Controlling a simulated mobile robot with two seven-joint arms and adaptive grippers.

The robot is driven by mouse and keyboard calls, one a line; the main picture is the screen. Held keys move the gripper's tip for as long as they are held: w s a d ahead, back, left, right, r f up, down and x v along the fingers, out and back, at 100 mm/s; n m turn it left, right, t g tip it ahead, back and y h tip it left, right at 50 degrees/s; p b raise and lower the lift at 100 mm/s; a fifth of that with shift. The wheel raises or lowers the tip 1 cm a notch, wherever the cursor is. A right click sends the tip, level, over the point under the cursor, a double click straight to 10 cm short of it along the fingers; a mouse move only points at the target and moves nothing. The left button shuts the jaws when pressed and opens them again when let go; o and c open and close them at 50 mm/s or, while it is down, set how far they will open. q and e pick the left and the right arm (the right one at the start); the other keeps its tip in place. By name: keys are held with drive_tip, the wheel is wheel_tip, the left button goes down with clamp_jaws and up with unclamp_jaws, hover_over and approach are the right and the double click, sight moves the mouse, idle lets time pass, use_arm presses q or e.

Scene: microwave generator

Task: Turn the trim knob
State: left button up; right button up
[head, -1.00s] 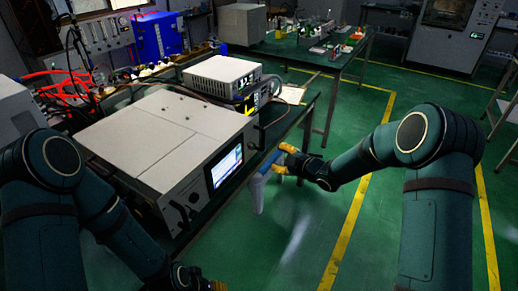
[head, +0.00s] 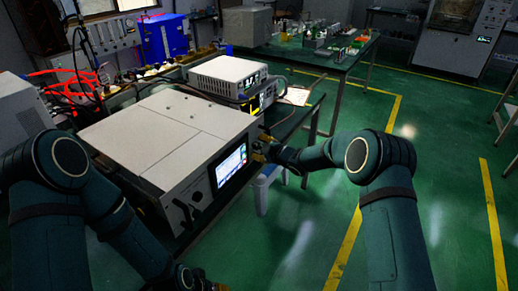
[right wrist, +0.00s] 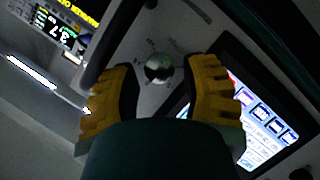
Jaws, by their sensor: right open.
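A round silver knob (right wrist: 158,68), which looks like the trim knob, stands on the generator's front panel beside the lit screen (right wrist: 262,115), with small marks around it. My right gripper (right wrist: 165,85) is open, with one yellow finger on each side of the knob; I cannot tell whether either finger touches it. In the head view my right gripper (head: 262,150) is at the right end of the front panel of the white generator (head: 165,130), and the knob is hidden there. My left gripper (head: 215,286) is at the bottom edge, mostly cut off.
The generator's screen (head: 230,166) lies just left of my right gripper. A smaller white instrument (head: 228,76) sits behind the generator. A blue and white stand-like object (head: 263,190) is below my right gripper.

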drive_tip(key=shift+w+a, duration=0.25)
drive_tip(key=shift+w, duration=0.05)
drive_tip(key=shift+o, duration=0.3)
clamp_jaws()
drive_tip(key=shift+s+f+n+t, duration=0.1)
drive_tip(key=shift+n+t, duration=0.6)
drive_tip(key=shift+n, duration=0.5)
drive_tip(key=n+t, duration=0.2)
drive_tip(key=n, duration=0.1)
drive_tip(key=shift+a+f+n, duration=0.1)
drive_tip(key=shift+f+n, duration=0.05)
drive_tip(key=shift+n, duration=0.15)
drive_tip(key=n, duration=0.3)
drive_tip(key=n+t+y, duration=0.1)
drive_tip(key=n, duration=0.1)
drive_tip(key=shift+n+t+y, duration=0.3)
drive_tip(key=shift+n, duration=0.1)
